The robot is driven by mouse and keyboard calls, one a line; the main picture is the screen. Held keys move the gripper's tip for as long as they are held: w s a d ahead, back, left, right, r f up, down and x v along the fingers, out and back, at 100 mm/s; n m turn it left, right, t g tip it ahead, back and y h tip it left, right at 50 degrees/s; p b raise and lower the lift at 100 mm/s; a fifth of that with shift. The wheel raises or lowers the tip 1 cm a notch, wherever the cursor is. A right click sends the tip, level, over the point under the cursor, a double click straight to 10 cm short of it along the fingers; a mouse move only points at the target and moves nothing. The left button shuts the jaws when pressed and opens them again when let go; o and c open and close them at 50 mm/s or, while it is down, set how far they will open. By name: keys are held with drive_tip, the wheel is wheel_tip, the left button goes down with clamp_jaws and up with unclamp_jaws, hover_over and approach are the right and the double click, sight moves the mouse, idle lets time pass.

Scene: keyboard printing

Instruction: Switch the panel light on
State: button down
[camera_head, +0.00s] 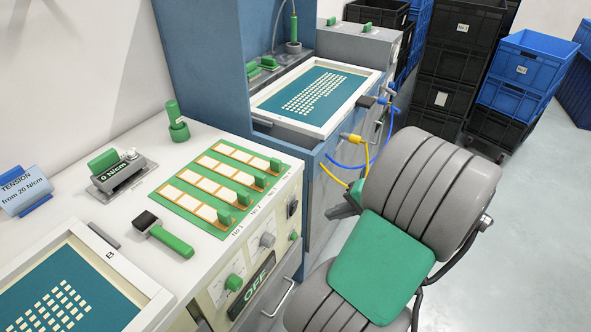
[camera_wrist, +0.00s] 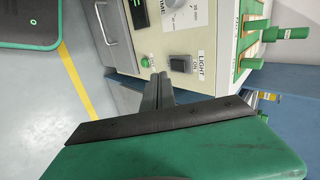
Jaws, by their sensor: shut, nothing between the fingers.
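The panel light switch (camera_wrist: 181,65) is a dark rocker on the beige cabinet front. A "LIGHT ON" label (camera_wrist: 203,66) sits just right of it in the wrist view. In the head view the dark switch (camera_head: 292,207) is small, near the right end of the front panel. My gripper (camera_head: 331,212) is shut and empty, pointing left toward the panel, with a gap between. In the wrist view my gripper's fingertips (camera_wrist: 158,75) show just below and left of the switch. I cannot tell whether the switch is pressed.
A small green button (camera_head: 293,236) and a grey knob (camera_head: 267,240) are near the switch. A green "OFF" display (camera_head: 252,285) is further left. Blue and yellow hoses (camera_head: 350,160) hang from the blue machine behind my gripper. The floor (camera_head: 480,240) at right is clear.

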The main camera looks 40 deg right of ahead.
drive_tip(key=shift+s+d+r+m+t, duration=0.25)
drive_tip(key=shift+s+d+r, duration=0.1)
drive_tip(key=shift+d+r, duration=0.15)
drive_tip(key=shift+s+d+r+m+t, duration=0.25)
drive_tip(key=shift+s+d+r, duration=0.1)
drive_tip(key=shift+d, duration=0.2)
approach(295, 208)
drive_tip(key=x, duration=0.3)
drive_tip(key=b+x, duration=0.1)
drive_tip(key=x, duration=0.1)
drive_tip(key=shift+d+f, duration=0.1)
drive_tip(key=shift+f, duration=0.45)
drive_tip(key=shift+w, duration=0.3)
